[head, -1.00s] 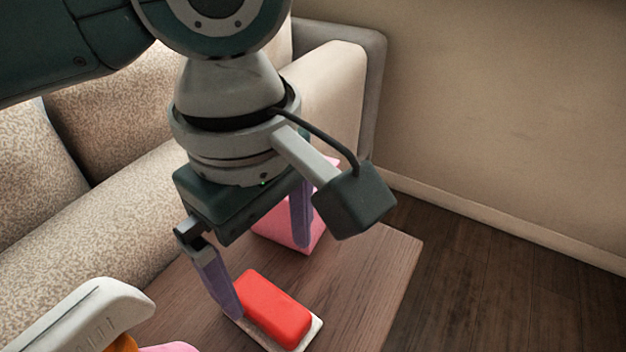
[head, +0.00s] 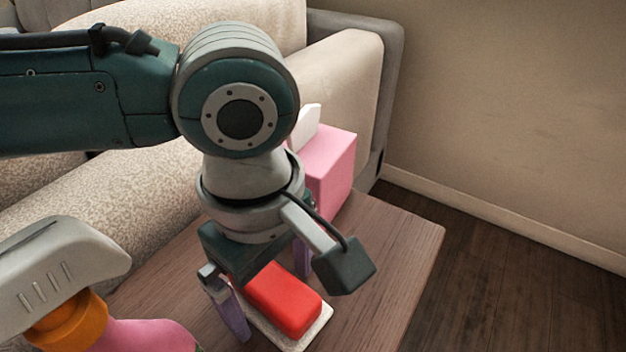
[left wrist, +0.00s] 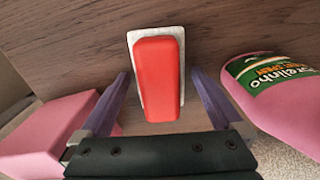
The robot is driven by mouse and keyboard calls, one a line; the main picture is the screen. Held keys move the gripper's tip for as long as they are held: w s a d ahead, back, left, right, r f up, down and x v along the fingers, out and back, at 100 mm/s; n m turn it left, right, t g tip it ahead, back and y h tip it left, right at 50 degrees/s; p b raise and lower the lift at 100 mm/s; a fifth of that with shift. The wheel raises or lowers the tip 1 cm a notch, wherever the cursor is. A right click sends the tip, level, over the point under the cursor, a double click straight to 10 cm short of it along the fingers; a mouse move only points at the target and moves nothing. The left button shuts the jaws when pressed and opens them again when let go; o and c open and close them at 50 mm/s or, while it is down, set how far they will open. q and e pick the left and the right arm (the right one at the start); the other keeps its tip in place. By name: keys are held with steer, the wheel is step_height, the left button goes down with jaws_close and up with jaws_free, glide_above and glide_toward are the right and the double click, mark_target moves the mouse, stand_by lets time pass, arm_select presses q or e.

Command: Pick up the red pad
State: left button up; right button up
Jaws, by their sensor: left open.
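The red pad (head: 284,300) has a pale white base and lies flat on the wooden table (head: 400,245). In the left wrist view the red pad (left wrist: 158,80) lies lengthwise between the two purple fingers, with a gap on each side. My left gripper (head: 268,305) is open over the pad, pointing down, one finger on either side of it; the left wrist view also shows the gripper (left wrist: 160,84). In the head view the gripper body hides the pad's far end. My right gripper is not in view.
A pink tissue box (head: 330,170) stands behind the gripper. A spray bottle with a pink body (head: 150,338), orange collar and grey head stands at front left. A patterned sofa (head: 130,190) borders the table's far side. The table's right part is clear.

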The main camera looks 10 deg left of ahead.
mark_target(271, 282)
arm_select(q)
steer(key=shift+c, duration=0.2)
steer(key=c, duration=1.2)
steer(key=shift+o, duration=0.2)
steer(key=shift+r, duration=0.15)
step_height(271, 282, up, 20)
steer(key=p, duration=0.8)
